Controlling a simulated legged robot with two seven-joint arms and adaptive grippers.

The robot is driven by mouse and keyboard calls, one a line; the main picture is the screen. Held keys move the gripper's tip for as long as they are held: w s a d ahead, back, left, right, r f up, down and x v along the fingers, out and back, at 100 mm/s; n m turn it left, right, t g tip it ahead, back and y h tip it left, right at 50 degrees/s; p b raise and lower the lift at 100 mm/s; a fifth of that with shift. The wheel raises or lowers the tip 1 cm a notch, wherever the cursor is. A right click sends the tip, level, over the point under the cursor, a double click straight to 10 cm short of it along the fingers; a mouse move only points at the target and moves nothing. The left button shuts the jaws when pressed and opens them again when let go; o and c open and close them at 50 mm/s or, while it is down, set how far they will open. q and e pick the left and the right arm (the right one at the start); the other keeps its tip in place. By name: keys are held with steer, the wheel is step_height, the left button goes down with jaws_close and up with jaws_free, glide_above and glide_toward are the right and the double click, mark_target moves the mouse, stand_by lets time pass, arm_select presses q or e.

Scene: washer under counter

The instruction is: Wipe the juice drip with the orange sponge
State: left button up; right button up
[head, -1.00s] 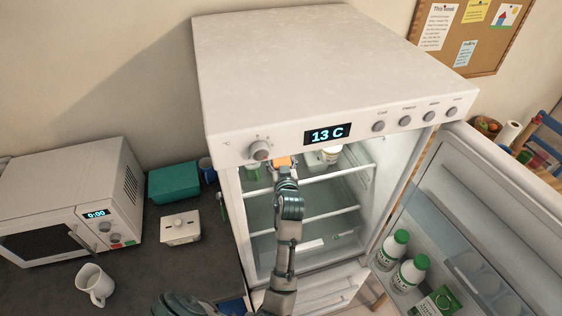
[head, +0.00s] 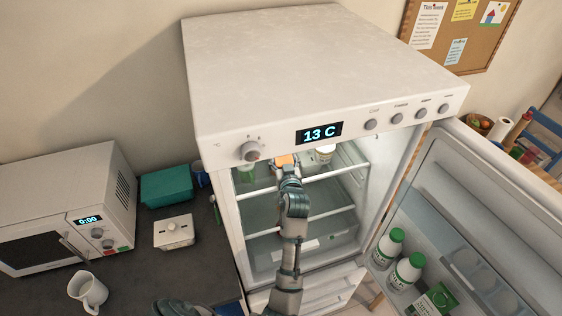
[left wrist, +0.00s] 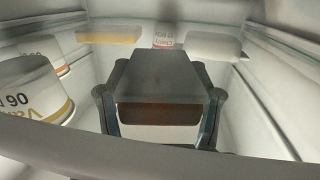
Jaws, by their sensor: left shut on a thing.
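My left gripper (head: 288,172) is inside the open fridge, in the upper compartment. It is shut on the orange sponge (head: 284,160), whose orange end shows just past the fingers in the head view. In the left wrist view the gripper (left wrist: 160,110) has a finger on each side of a block, and a dim brown-orange band of the sponge (left wrist: 158,114) shows between them. I cannot make out the juice drip in either view.
A vanilla tub (left wrist: 32,90), a yellow block (left wrist: 108,35), a red-labelled jar (left wrist: 168,38) and a white box (left wrist: 213,46) stand around the gripper. The fridge door (head: 455,200) is open at right, with bottles (head: 408,270). A microwave (head: 75,205) stands left.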

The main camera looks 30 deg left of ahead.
arm_select(q)
steer(key=shift+s, duration=0.1)
steer(key=shift+s+a+p, duration=0.3)
steer(key=shift+s+a, duration=0.25)
steer(key=shift+s, duration=0.05)
steer(key=shift+f, duration=0.1)
steer(key=shift+s+a+p, duration=0.4)
steer(key=shift+s+p, duration=0.1)
steer(key=shift+p, duration=0.15)
steer(key=shift+s+a, duration=0.1)
steer(key=shift+s, duration=0.05)
steer(key=shift+w+d, duration=0.25)
steer(key=shift+d, duration=0.75)
